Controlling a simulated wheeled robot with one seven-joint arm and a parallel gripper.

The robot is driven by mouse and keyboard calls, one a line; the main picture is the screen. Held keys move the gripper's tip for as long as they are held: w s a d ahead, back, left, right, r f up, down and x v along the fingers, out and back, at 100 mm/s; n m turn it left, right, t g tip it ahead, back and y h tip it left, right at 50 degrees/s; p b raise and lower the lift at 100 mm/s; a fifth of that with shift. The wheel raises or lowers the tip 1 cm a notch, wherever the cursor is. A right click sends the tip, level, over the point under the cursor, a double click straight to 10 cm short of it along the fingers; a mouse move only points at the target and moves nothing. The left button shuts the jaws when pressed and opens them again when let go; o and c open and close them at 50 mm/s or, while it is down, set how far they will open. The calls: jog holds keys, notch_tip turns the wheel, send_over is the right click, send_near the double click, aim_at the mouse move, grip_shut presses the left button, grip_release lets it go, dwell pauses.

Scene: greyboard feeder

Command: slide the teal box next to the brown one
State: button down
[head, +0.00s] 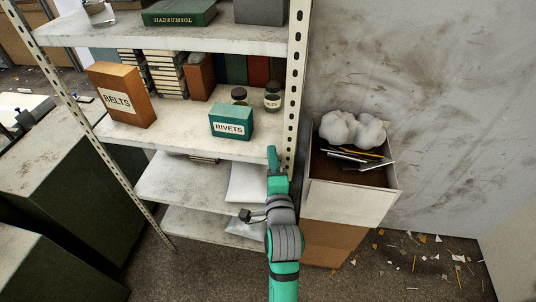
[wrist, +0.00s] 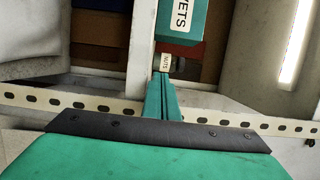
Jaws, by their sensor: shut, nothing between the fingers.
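The teal box (head: 231,122), labelled RIVETS, stands upright near the front edge of the middle shelf, right of centre. The brown box (head: 121,95), labelled BELTS, stands on the same shelf at the left, with a wide bare gap between the two. My gripper (head: 271,155) is shut and empty, just right of the teal box and close to the right shelf post. In the wrist view my closed fingers (wrist: 161,88) point toward the teal box (wrist: 181,22), which is cut off by the top edge. Whether they touch it cannot be told; they look apart.
Two small jars (head: 272,97) stand behind the teal box; books and a smaller brown box (head: 200,76) fill the back. The perforated right post (head: 297,75) is close to my gripper. A bin (head: 350,200) with white wads and papers stands at right. The shelf front (head: 175,128) between boxes is clear.

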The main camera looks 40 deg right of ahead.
aim_at(257, 140)
jog(key=x, duration=0.8)
jog(key=shift+d, duration=0.1)
jog(key=shift+w+a, duration=0.7)
jog(key=shift+a, duration=0.3)
jog(key=shift+w+a, duration=0.5)
jog(key=shift+w+d, duration=0.1)
